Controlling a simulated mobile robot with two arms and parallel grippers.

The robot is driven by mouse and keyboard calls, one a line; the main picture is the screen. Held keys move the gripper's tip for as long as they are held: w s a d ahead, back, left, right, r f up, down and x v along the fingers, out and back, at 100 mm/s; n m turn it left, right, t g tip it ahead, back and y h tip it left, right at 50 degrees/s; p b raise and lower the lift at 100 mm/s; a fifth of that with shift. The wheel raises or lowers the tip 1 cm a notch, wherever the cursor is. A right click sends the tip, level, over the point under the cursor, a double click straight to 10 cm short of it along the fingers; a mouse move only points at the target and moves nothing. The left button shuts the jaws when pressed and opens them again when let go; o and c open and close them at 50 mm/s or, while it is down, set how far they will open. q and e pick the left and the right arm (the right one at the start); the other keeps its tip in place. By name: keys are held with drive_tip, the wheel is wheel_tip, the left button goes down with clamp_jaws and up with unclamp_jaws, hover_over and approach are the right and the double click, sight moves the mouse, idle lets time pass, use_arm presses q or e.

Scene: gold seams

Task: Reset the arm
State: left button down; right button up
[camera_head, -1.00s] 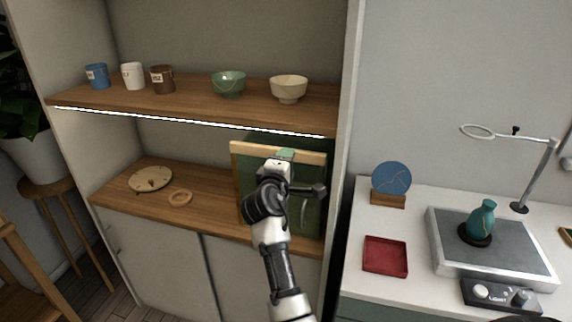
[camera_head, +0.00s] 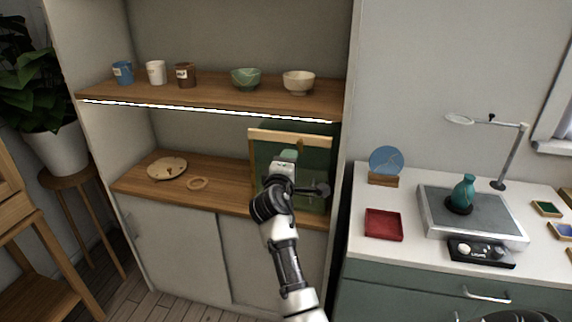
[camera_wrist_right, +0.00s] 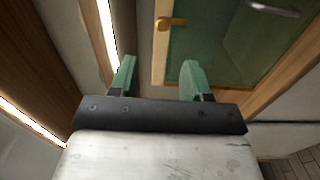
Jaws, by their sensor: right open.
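My right arm rises from the bottom of the head view in front of the shelf unit. Its gripper (camera_head: 286,158) is in front of a green cabinet with a pale wooden frame (camera_head: 290,137). In the right wrist view the two green fingers of the right gripper (camera_wrist_right: 158,76) stand wide apart with nothing between them. The cabinet's green door (camera_wrist_right: 215,45) and a small wooden knob (camera_wrist_right: 170,23) show beyond the fingers. My left gripper is not in view.
The upper shelf (camera_head: 210,98) holds cups and bowls. The counter at right holds a red tray (camera_head: 384,225), a blue disc (camera_head: 386,160) and a teal vase (camera_head: 464,190). A plant stands at left.

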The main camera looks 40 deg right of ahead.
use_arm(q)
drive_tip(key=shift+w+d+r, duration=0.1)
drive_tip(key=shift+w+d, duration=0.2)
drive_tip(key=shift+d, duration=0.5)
use_arm(e)
drive_tip(key=shift+d+f, duration=0.15)
drive_tip(key=shift+f, duration=0.1)
